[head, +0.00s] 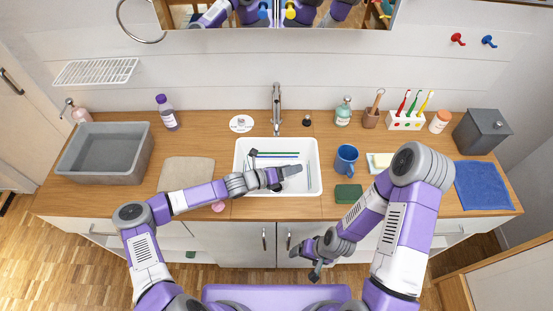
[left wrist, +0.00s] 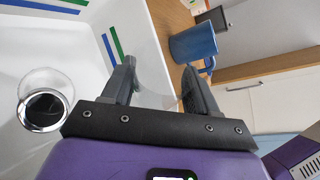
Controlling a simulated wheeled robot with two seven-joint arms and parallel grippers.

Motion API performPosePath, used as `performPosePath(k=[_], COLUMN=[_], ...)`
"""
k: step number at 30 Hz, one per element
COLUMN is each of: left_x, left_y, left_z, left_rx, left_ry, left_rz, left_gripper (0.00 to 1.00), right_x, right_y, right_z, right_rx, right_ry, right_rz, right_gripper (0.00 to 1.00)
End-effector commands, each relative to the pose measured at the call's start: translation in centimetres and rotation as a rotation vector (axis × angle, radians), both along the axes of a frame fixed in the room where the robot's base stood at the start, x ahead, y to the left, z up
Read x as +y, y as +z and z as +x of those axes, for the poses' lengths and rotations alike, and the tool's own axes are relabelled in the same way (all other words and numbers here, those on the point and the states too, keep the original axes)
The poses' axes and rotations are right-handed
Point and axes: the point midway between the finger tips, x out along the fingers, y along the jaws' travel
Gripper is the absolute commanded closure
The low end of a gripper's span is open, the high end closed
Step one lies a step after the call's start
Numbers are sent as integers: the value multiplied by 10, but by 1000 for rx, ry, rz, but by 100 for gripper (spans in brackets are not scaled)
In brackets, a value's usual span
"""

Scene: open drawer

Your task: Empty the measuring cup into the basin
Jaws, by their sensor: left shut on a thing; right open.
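The white basin (head: 315,185) is set in the wooden counter, with blue and green stripes on its floor; it also shows in the left wrist view (left wrist: 60,60). My left gripper (head: 288,172) is over the basin, right of its middle. In the left wrist view its fingers (left wrist: 165,85) are shut on a faint, see-through thing, which seems to be the measuring cup (left wrist: 152,72). Its outline, tilt and contents are hard to make out. A round ring with a dark centre (left wrist: 45,100), perhaps the drain, shows beside the gripper. My right gripper (head: 316,266) is open and empty before the cabinet.
A blue mug (head: 346,159) and green sponge (head: 348,194) stand right of the basin. The faucet (head: 277,110) is behind it. A beige mat (head: 187,172) and grey tub (head: 140,170) lie left. A soap dish (head: 378,162) and blue towel (head: 482,185) are further right.

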Motion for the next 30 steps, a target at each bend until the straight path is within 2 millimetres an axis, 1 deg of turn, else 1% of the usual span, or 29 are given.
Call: performPosePath(k=[1,10,16,22,24,27,29,30], left_x=[-1,-4,-14,-23,-26,-30,-32,-33], left_y=[2,11,3,15,9,5,3,6], left_z=[-1,-4,-14,-22,-25,-29,-31,-33], left_rx=[-24,-150,-250,-355,-394,-450,-479,-499], left_ry=[2,1,1,-1,-1,-2,0,-1], left_rz=[25,150,249,355,395,450,480,502], left_gripper=[70,70,70,70,70,70,70,70], right_x=[0,0,0,0,0,0,0,0], right_y=[10,43,56,79,77,78,78,82], right_z=[0,0,0,0,0,0,0,0], right_rx=[0,0,0,0,-1,0,0,0], right_ry=[0,0,0,0,0,0,0,0], right_rz=[0,0,0,0,0,0,0,0], right_gripper=[17,17,17,17,17,17,17,17])
